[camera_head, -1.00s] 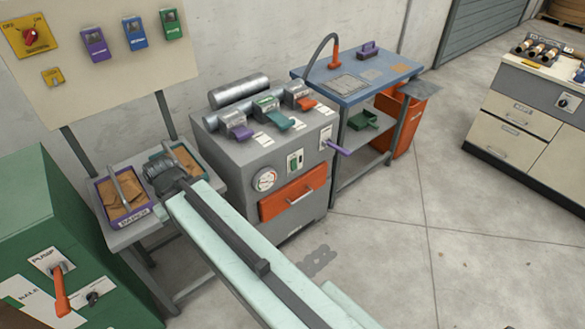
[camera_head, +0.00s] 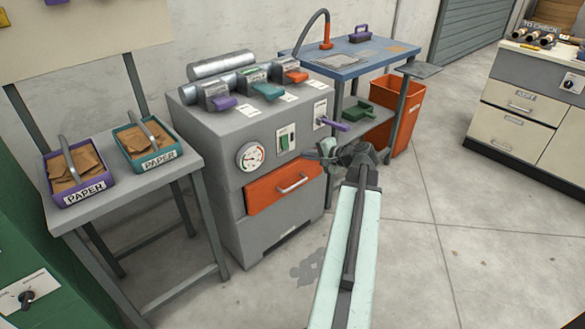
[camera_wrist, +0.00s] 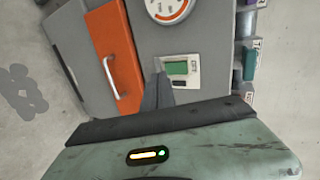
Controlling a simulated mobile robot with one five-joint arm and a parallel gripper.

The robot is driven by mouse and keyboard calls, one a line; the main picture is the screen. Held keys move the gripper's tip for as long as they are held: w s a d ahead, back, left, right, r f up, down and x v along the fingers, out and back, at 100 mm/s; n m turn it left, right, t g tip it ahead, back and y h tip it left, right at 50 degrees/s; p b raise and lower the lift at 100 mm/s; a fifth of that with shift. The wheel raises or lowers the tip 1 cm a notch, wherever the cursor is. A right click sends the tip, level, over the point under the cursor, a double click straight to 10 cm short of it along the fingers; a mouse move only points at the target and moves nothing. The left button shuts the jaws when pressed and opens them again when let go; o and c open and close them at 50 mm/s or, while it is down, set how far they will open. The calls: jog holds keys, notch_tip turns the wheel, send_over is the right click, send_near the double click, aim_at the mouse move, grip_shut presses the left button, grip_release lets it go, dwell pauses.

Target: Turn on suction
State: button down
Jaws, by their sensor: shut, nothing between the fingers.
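The grey machine (camera_head: 235,200) has a round gauge (camera_head: 250,156), a green switch (camera_head: 285,140) on a pale plate and a purple lever (camera_head: 335,125) on its front. I cannot read which one is marked for suction. The gauge (camera_wrist: 168,8) and the green switch (camera_wrist: 177,68) also show in the wrist view. My gripper (camera_head: 328,148) is in front of the machine's right side, toward the lever side. In the wrist view its dark fingers (camera_wrist: 157,90) are closed together and empty, beside the switch plate in the picture. Whether they touch anything is unclear.
An orange drawer (camera_head: 285,187) is under the gauge. Purple, teal and orange levers line the machine's top. A grey table (camera_head: 140,190) with two paper trays stands left, a blue table (camera_head: 350,62) behind right. The floor at right is clear.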

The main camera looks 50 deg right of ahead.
jog(key=s+d, duration=0.1)
jog(key=d, duration=0.1)
jog(key=shift+s+d+m+h, duration=0.3)
jog(key=shift+s+m+h, duration=0.1)
jog(key=b, duration=0.5)
send_near(285, 142)
notch_tip(285, 142, down, 6)
jog(key=w, duration=0.5)
jog(key=shift+w+d+r+p, duration=0.2)
jog(key=shift+d+p, duration=0.1)
jog(key=shift+d, duration=0.1)
